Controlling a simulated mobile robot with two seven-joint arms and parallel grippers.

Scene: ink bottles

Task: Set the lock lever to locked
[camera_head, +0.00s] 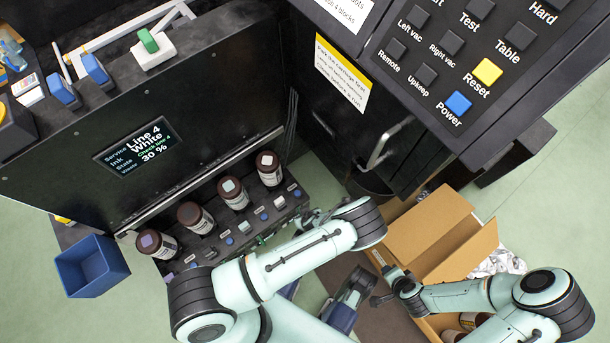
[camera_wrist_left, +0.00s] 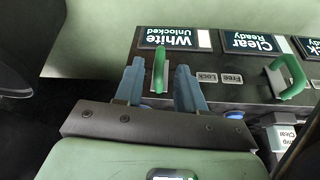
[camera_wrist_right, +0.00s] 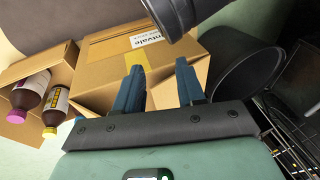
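A green lock lever (camera_wrist_left: 159,70) stands below the display reading "White Unlocked" (camera_wrist_left: 173,39) in the left wrist view. Labels "Lock" (camera_wrist_left: 207,77) and "Free" (camera_wrist_left: 231,78) lie to the right of it. My left gripper (camera_wrist_left: 160,88) is open, with the lever showing between its two fingertips; I cannot tell whether they touch it. In the head view my left gripper (camera_head: 312,217) is at the right end of the bottle row and partly hidden by my arm. My right gripper (camera_wrist_right: 160,82) is open and empty near the cardboard box (camera_wrist_right: 125,50).
A second green lever (camera_wrist_left: 288,78) stands under "Clear Ready" (camera_wrist_left: 257,42). Several ink bottles (camera_head: 233,193) stand in a row in the machine. Its screen (camera_head: 138,147) reads "Line 4 White". A blue bin (camera_head: 92,268) is at left. An open cardboard box (camera_head: 430,232) is at right.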

